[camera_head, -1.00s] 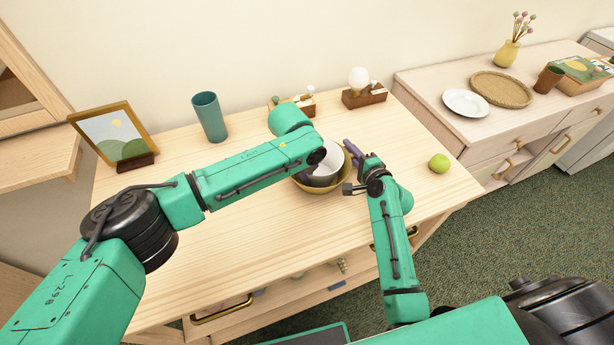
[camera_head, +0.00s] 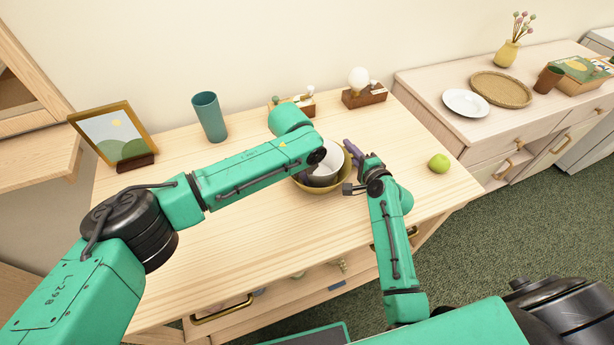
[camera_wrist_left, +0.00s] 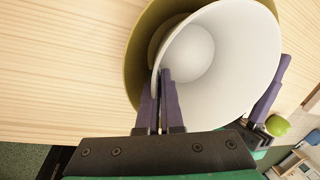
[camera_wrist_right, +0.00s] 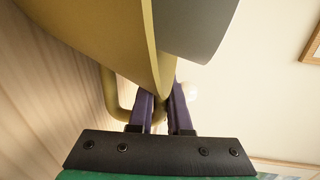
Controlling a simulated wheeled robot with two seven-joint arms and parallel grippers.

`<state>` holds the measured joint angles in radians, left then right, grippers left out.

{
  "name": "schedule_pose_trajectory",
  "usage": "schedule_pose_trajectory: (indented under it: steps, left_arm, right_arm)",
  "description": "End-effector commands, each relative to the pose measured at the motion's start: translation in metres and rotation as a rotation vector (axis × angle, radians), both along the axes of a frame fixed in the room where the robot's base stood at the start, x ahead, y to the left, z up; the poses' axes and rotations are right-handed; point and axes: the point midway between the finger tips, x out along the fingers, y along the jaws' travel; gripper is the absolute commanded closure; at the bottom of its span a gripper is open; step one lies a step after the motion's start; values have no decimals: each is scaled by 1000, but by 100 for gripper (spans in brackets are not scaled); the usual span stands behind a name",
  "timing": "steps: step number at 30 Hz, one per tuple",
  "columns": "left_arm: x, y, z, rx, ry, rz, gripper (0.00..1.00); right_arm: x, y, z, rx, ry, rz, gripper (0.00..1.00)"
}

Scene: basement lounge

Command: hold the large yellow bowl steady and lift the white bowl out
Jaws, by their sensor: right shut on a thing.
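The white bowl (camera_head: 333,158) sits inside the large yellow bowl (camera_head: 341,183) on the wooden table. My left gripper (camera_wrist_left: 159,80) has its two fingers close together on either side of the white bowl's rim, which is clearer in the left wrist view (camera_wrist_left: 235,55). In the head view my left arm hides most of this gripper. My right gripper (camera_wrist_right: 162,100) is shut on the rim of the yellow bowl (camera_wrist_right: 95,30), on the bowls' right side. The white bowl also shows in the right wrist view (camera_wrist_right: 200,25), rising above the yellow rim.
A green apple (camera_head: 438,163) lies to the right. A teal cup (camera_head: 209,117), a framed picture (camera_head: 115,135) and a bulb lamp (camera_head: 360,85) stand along the back. The front left of the tabletop is bare. A cabinet with a white plate (camera_head: 466,103) stands at right.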

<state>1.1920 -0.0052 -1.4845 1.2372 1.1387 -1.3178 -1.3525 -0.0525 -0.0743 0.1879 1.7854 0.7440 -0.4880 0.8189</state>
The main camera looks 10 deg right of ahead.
Motion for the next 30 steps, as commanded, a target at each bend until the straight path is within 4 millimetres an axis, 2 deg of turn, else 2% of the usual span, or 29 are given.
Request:
schedule_pose_trajectory:
  steps: [5, 30]
  left_arm:
    - [0, 0, 2, -1, -1, 0, 100]
    - [0, 0, 64, -1, -2, 0, 100]
  right_arm:
    - [0, 0, 0, 0, 0, 0, 100]
    - [0, 0, 0, 0, 0, 0, 100]
